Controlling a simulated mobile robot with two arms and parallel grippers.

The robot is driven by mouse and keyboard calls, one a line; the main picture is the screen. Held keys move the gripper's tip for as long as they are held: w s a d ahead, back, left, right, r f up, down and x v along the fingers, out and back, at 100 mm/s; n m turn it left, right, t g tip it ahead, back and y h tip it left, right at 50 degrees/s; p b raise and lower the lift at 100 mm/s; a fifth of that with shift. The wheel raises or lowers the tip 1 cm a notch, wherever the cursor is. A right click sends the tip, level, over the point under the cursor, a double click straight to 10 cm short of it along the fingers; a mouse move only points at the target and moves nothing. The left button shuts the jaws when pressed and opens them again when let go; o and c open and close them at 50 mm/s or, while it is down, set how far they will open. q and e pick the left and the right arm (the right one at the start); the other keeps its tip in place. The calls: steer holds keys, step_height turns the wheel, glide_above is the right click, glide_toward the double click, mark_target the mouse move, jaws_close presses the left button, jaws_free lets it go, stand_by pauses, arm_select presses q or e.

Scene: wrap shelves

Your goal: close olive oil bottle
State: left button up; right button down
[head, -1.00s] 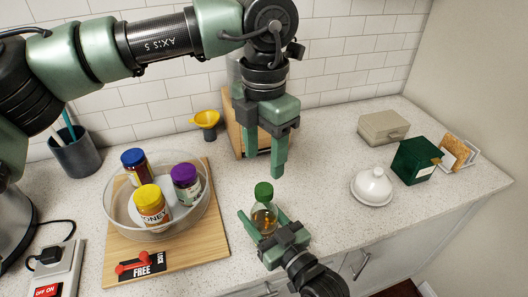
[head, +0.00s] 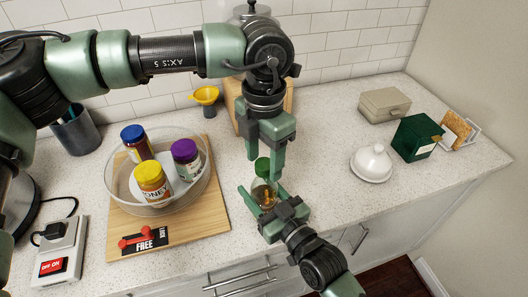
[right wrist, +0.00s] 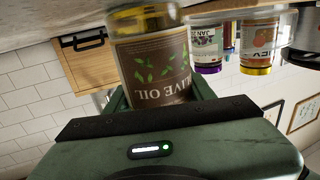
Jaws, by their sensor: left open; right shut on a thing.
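The olive oil bottle (head: 265,193) is a small clear bottle with amber oil and a green cap (head: 262,167). It stands upright near the counter's front edge. Its brown label (right wrist: 162,73) reads upside down in the right wrist view. My right gripper (head: 260,201) is shut on the bottle's body from the front. My left gripper (head: 265,165) points down from above, open, with its fingers at about cap height.
A clear round bowl (head: 112,190) with several jars stands on a wooden board (head: 205,212) at the left. A yellow funnel (head: 206,95) is behind. A white domed dish (head: 371,164) and a green box (head: 416,138) stand at the right. The counter between bottle and dish is clear.

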arm_select(q)
jaws_close()
steer(key=shift+o, duration=0.7)
jaws_free()
steer(key=shift+r, duration=0.1)
step_height(320, 180, up, 12)
